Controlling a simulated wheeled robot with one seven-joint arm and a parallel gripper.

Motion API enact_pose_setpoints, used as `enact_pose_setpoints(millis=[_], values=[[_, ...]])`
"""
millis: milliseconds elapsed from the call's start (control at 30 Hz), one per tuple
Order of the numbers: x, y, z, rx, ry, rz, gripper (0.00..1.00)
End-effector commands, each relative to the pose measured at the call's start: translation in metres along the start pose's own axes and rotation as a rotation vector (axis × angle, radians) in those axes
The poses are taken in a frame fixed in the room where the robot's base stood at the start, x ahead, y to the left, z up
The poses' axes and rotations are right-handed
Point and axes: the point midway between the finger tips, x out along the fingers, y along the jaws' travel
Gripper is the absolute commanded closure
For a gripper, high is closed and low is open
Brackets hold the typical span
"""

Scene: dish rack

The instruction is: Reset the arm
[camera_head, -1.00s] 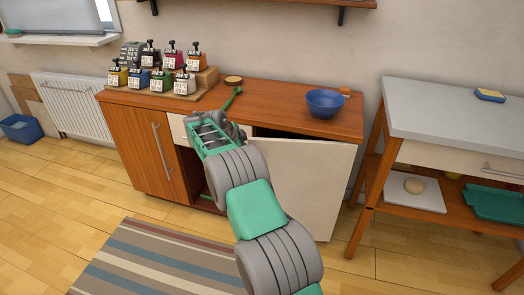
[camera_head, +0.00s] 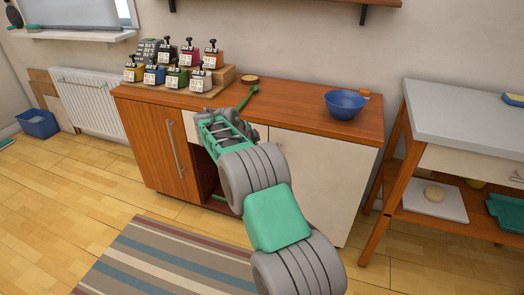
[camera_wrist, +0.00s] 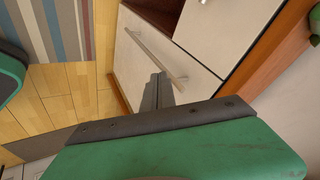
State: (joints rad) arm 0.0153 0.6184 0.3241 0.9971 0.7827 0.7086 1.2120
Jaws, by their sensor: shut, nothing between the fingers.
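My arm reaches up from the bottom of the head view toward the wooden cabinet (camera_head: 165,150). My gripper (camera_wrist: 157,78) shows in the wrist view with its dark fingers together and nothing between them. The fingertips appear beside the bar handle (camera_wrist: 150,50) of a pale cabinet front; I cannot tell if they touch. In the head view the fingers are hidden behind my arm. The white cabinet door (camera_head: 320,180) sits flush with the cabinet front. Left of it, a compartment (camera_head: 208,180) stands open, partly hidden by my arm.
A blue bowl (camera_head: 345,104), a green-handled object (camera_head: 249,97) and a stand of several labelled pump bottles (camera_head: 180,75) are on the cabinet top. A grey-topped side table (camera_head: 460,115) stands to the right. A striped rug (camera_head: 170,262) lies on the floor in front.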

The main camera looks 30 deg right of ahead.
Motion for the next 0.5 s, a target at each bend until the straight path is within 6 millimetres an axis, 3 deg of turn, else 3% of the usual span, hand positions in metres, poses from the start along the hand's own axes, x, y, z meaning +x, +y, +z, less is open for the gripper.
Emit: enact_pose_setpoints(millis=[33, 200, 333, 500], values=[[-0.023, -0.01, 0.0, 0.004, -0.003, -0.012, 1.0], [-0.065, -0.017, 0.004, 0.004, -0.002, -0.008, 1.0], [-0.084, -0.019, 0.007, 0.005, -0.001, -0.006, 1.0], [-0.093, -0.02, 0.007, 0.0, -0.002, -0.006, 1.0]])
